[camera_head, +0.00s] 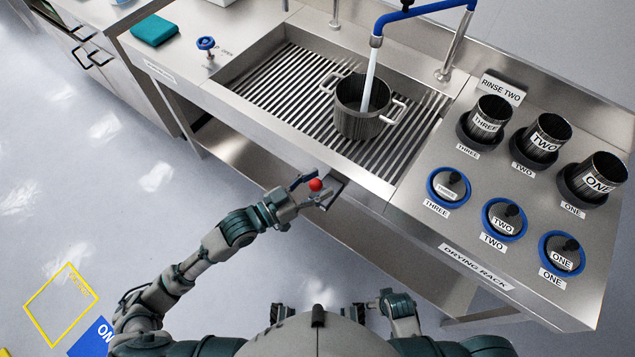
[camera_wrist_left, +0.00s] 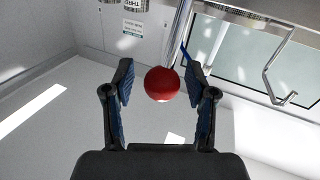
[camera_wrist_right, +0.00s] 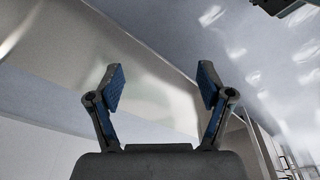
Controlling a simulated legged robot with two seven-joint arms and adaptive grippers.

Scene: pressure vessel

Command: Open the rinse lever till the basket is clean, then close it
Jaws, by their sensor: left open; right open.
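The rinse lever's red ball knob (camera_head: 315,184) sits at the sink's front edge. It also shows in the left wrist view (camera_wrist_left: 162,84), between the open fingers. My left gripper (camera_head: 308,186) is open around or just beside the knob; contact is not clear. The basket (camera_head: 362,106), a metal pot-like vessel with two side handles, stands on the slatted grate (camera_head: 290,85) in the sink. A pale stream of water (camera_head: 369,80) runs from the blue spout (camera_head: 376,40) into it. Its inside is too small to judge for dirt. My right gripper (camera_wrist_right: 160,90) is open and empty.
Right of the sink, the drying rack (camera_head: 440,222) holds cups and blue-rimmed lids labelled ONE, TWO and THREE. A blue valve wheel (camera_head: 205,43) and a teal cloth (camera_head: 154,30) are at the left. The floor at lower left is mostly clear.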

